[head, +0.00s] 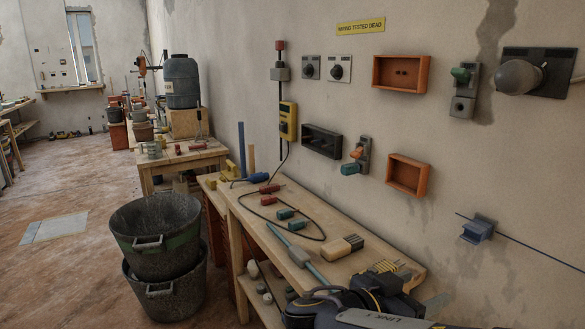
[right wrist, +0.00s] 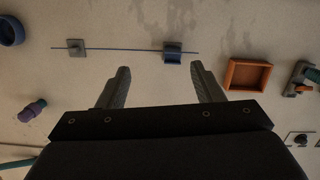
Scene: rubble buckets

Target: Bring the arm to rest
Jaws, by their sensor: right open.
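My right gripper (right wrist: 160,86) shows in the right wrist view with its two dark fingers spread wide apart. Nothing is between the fingers, and the plaster wall lies beyond them. In the head view my right arm comes in at the bottom right, low in front of the workbench (head: 270,190) and over its near end. Its dark and grey links hide the near corner of the bench. The right fingertips are hard to make out there. My left gripper is in neither view.
The wall carries orange boxes (head: 401,73), a blue bracket (head: 478,229) with a thin rod, switches and a large grey lamp-like fitting (head: 519,77). Loose tools and a brush (head: 343,247) lie on the bench.

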